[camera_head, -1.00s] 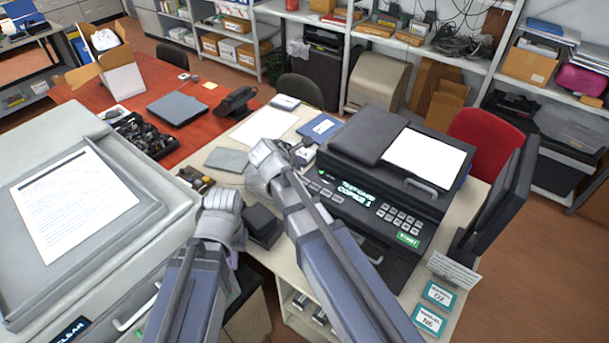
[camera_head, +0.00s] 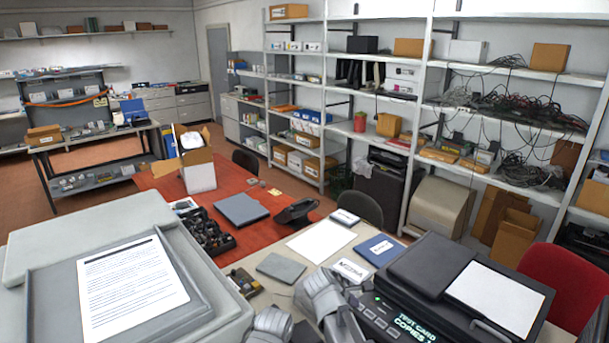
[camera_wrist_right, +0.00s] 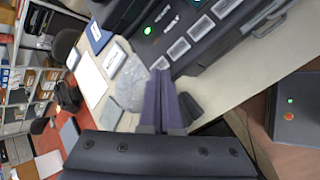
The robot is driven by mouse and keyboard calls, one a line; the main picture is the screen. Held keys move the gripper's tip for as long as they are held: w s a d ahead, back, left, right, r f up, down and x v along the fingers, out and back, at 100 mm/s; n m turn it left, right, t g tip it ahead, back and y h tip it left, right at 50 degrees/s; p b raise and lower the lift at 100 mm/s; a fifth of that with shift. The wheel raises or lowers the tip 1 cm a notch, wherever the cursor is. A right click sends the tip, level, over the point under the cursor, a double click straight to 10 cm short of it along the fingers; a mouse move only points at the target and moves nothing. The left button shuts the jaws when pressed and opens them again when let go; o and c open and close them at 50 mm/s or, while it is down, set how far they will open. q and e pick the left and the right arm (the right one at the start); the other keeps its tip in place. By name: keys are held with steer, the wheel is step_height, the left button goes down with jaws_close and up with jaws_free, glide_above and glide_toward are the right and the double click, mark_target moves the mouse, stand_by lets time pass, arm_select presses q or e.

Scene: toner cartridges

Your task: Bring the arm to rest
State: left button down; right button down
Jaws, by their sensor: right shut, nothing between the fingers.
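My right gripper (camera_wrist_right: 160,76) shows in the wrist view with its two dark purple fingers together and nothing between them. It is over the pale desk, beside the front of the black printer (camera_wrist_right: 185,35). In the head view a grey part of my right arm shows at the bottom, left of the black printer (camera_head: 435,275); its fingers cannot be made out there. A grey part of my left arm shows at the bottom edge, and its gripper is out of view.
A large grey copier (camera_head: 60,235) with a printed sheet stands at the left. A clear crumpled bag (camera_wrist_right: 132,85) and a dark box (camera_wrist_right: 190,108) lie near my right fingers. A blue booklet (camera_head: 380,250) lies on the desk. A red table (camera_head: 165,185) and shelves stand behind.

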steer(key=s+a+f+m+g+y+b, duration=0.2)
steer(key=s+a+f+m+b, duration=0.3)
steer(key=s+f, duration=0.3)
steer(key=s+a+f+m+g+y+b, duration=0.2)
steer(key=s+a+f+m+b, duration=0.3)
steer(key=s+f, duration=0.4)
steer(key=s+m+g, duration=0.1)
steer(key=s, duration=0.2)
steer(key=shift+s+a+m+g+y, duration=0.25)
steer(key=shift+a+m+g+y, duration=0.05)
steer(key=shift+m, duration=0.1)
